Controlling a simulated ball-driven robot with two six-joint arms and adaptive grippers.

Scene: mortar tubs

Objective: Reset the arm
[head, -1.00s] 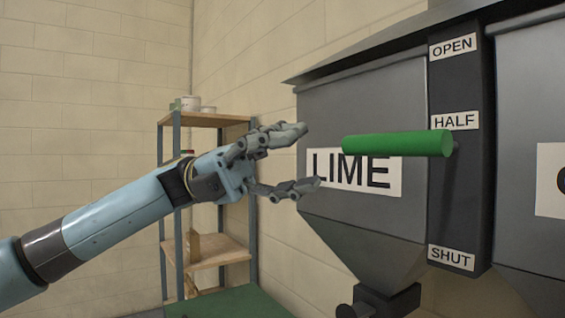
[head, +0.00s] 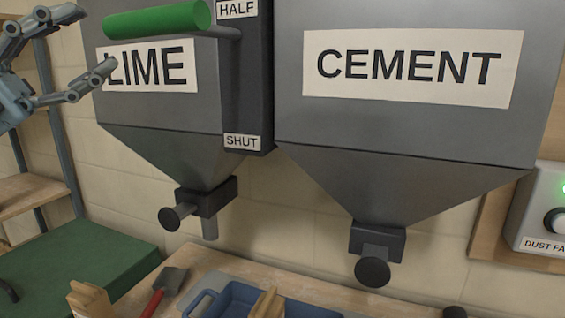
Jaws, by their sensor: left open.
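My left gripper (head: 95,48) is at the upper left of the head view. Its fingers are spread apart with nothing between them. One fingertip overlaps the left edge of the LIME label (head: 150,66) in the picture. The green lever handle (head: 158,18) is to the right of the fingers and apart from them in the picture. The handle is level with the HALF label (head: 237,9), above the SHUT label (head: 242,141). My right gripper does not show.
The lime hopper (head: 170,115) and cement hopper (head: 400,125) hang over a workbench (head: 205,262). A green-topped surface (head: 75,262) and shelf (head: 30,193) are at left. A dust fan box (head: 545,205) is at right.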

